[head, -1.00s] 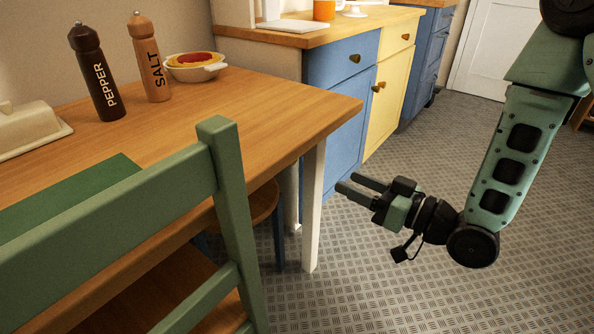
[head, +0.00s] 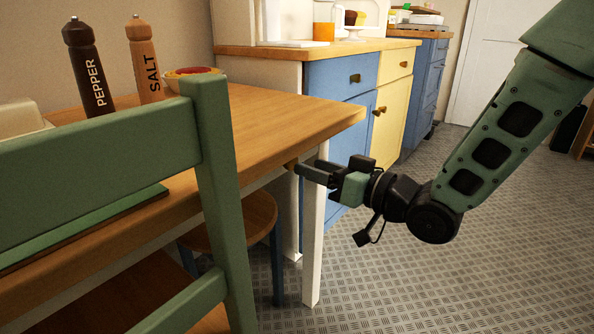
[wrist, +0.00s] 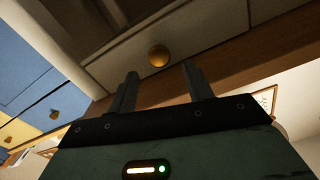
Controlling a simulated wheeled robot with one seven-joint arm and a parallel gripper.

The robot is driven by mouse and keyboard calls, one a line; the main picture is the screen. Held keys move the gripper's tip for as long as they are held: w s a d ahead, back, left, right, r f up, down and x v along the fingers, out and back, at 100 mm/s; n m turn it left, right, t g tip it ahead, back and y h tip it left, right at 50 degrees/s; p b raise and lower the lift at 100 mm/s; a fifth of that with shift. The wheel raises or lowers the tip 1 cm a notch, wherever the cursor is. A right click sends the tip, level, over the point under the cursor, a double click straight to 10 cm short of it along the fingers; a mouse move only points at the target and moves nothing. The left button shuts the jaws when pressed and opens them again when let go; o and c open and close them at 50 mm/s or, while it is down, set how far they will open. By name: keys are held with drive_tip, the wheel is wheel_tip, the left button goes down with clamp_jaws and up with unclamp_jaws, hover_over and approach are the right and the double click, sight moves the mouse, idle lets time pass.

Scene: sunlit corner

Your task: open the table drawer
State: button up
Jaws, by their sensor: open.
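The wooden table (head: 275,112) fills the left of the head view. Its drawer front (wrist: 200,32) shows in the wrist view as a pale panel under the wooden top, and looks closed. A round brass-coloured knob (wrist: 158,56) sits on it. The knob also shows small in the head view (head: 290,166), beneath the table edge. My gripper (head: 303,170) is open at the table's end, with its fingertips close to the knob. In the wrist view, the fingers (wrist: 160,72) stand either side of the knob's line, with the knob just beyond the tips. I see no contact.
A green chair (head: 215,190) stands in front of the table. A white table leg (head: 314,235) is just below my gripper. A round stool (head: 250,215) is under the table. Blue and yellow cabinets (head: 392,105) stand behind. The patterned floor at the right is open.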

sight(294, 161)
drive_tip(key=shift+b+x, duration=0.5)
drive_tip(key=shift+x, duration=2.05)
clamp_jaws()
